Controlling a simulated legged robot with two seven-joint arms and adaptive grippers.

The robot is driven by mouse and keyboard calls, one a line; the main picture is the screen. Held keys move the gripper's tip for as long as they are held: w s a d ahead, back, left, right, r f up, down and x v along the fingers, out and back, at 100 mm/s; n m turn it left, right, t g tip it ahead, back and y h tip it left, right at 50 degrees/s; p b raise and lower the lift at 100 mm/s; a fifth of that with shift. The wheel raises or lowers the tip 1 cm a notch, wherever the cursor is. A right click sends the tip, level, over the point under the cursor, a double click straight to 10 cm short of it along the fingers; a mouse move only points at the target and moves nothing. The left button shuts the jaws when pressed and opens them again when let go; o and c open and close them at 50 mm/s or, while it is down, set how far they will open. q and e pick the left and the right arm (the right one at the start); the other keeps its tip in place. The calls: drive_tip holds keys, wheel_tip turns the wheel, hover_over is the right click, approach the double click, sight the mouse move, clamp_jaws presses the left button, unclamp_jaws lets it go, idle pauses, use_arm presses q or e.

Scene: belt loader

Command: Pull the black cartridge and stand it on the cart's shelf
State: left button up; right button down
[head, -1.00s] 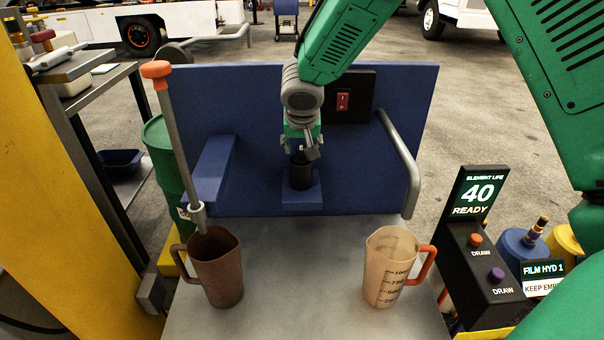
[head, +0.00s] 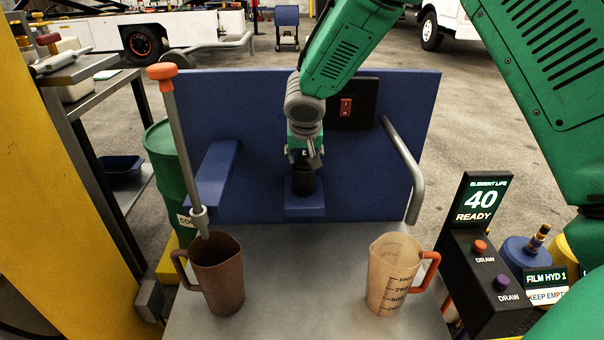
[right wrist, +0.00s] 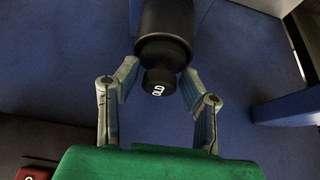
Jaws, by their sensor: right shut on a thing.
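The black cartridge (head: 303,182) stands upright in the blue holder (head: 304,207) on the front of the blue panel. My right gripper (head: 305,160) is above it, shut on its narrow top. In the right wrist view the cartridge (right wrist: 165,38) lies between the fingers of the gripper (right wrist: 159,82), and its cap has a white marking. A metal cart with shelves (head: 115,80) stands at the left; its lower shelf (head: 128,190) holds a blue bin. My left gripper is not in view.
A brown jug (head: 217,275) and a clear measuring jug (head: 392,275) stand on the grey top (head: 300,300). A tall orange-knobbed lever (head: 180,140) rises at left, and a grey handle (head: 405,165) at right. A display box (head: 480,240) reads 40 READY.

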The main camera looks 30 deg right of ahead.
drive_tip(key=shift+a, duration=0.1)
drive_tip(key=shift+r, duration=0.25)
drive_tip(key=shift+r+p, duration=0.25)
drive_tip(key=shift+p, duration=0.15)
idle(0.4)
drive_tip(key=shift+s+r+p, duration=0.1)
drive_tip(key=shift+r+p, duration=3.2)
drive_tip(key=shift+r, duration=0.75)
